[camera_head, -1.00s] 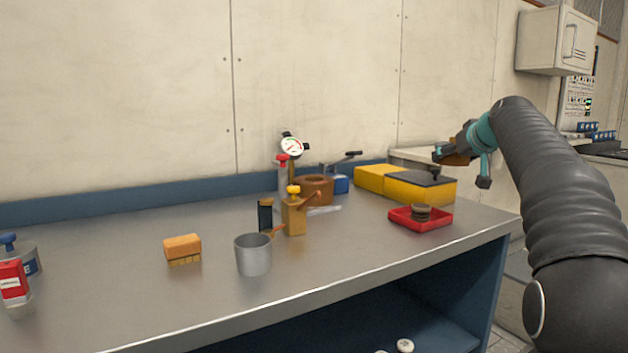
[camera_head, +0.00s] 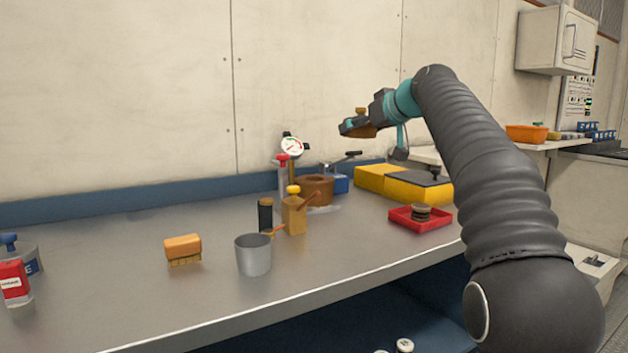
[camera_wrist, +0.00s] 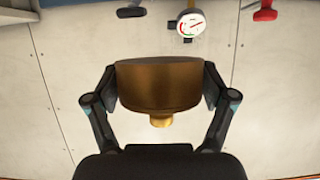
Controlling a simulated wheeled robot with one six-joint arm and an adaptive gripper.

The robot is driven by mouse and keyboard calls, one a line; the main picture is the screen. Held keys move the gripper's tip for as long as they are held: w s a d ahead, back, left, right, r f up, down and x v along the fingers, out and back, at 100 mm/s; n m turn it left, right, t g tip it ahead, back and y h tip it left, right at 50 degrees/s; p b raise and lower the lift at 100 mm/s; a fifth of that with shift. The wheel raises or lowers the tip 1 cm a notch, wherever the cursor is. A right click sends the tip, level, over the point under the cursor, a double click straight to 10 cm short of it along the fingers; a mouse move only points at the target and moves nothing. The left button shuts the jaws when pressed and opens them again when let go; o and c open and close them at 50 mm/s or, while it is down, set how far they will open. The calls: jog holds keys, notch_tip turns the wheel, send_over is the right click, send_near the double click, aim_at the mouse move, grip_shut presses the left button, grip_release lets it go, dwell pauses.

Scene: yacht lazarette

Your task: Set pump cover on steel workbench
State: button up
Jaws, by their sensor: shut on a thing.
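The pump cover is a round brass-brown piece with a small stub; it shows large between the fingers in the wrist view (camera_wrist: 158,87). My gripper (camera_head: 352,127) is shut on its sides and holds it in the air. In the head view the pump cover (camera_head: 364,131) is partly hidden by the gripper. The steel workbench (camera_head: 120,265) runs below, with a blue back edge. The gripper is above the level of the bench top, over its back right part, apart from the surface.
The left middle is clear.

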jog(key=shift+a, duration=0.1)
jog(key=w+a+f, duration=0.1)
jog(key=a+f, duration=0.1)
jog(key=a, duration=0.1)
jog(key=w+a+f, duration=0.1)
jog(key=a+f, duration=0.1)
jog(key=a, duration=0.2)
jog(key=w+a+f, duration=0.1)
jog(key=a+f, duration=0.2)
jog(key=shift+w+a+b, duration=0.25)
jog(key=shift+a+b, duration=0.15)
jog(key=shift+f+b, duration=0.55)
jog(key=shift+f, duration=1.25)
jog(key=shift+f+b, duration=0.3)
jog(key=o, duration=1.6)
jog(key=shift+r, duration=0.1)
